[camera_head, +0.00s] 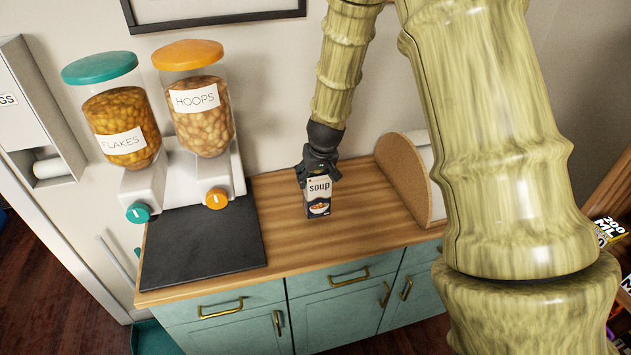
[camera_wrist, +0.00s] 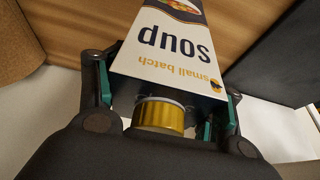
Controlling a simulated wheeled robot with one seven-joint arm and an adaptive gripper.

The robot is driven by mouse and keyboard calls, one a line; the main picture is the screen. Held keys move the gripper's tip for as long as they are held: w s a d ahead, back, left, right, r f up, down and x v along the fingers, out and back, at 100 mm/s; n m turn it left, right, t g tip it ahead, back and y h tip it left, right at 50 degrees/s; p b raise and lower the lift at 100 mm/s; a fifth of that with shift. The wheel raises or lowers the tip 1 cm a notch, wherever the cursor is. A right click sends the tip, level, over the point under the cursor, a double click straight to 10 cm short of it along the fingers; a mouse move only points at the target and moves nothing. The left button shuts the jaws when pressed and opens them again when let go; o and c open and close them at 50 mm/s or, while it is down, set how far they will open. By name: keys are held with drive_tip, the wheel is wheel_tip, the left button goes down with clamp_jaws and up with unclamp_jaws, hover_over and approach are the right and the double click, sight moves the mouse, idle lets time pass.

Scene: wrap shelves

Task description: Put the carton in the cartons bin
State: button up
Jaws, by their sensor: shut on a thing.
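The carton (camera_head: 319,198) is a white and dark box marked "soup", with a bowl picture near its bottom. It is upright at the wooden counter; I cannot tell whether its base touches the top. My gripper (camera_head: 319,172) points down from above and is shut on the carton's upper part. In the wrist view the carton (camera_wrist: 170,48) sits between the two green-padded fingers of my gripper (camera_wrist: 165,95), its print upside down. No bin marked for cartons can be made out.
The wooden counter (camera_head: 285,225) has free room around the carton. A dark mat (camera_head: 203,247) and two cereal dispensers (camera_head: 182,175) stand left; a cork-sided holder (camera_head: 404,172) stands right. A teal container (camera_head: 152,338) is partly visible on the floor, lower left. Shelved goods (camera_head: 612,232) show far right.

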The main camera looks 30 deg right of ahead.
wheel_tip(320, 180, down, 2)
drive_tip(key=shift+f+p, duration=0.25)
drive_tip(key=shift+p, duration=0.2)
drive_tip(key=shift+f, duration=0.1)
drive_tip(key=shift+f, duration=0.15)
drive_tip(key=o, duration=1.8)
drive_tip(key=shift+r, duration=0.2)
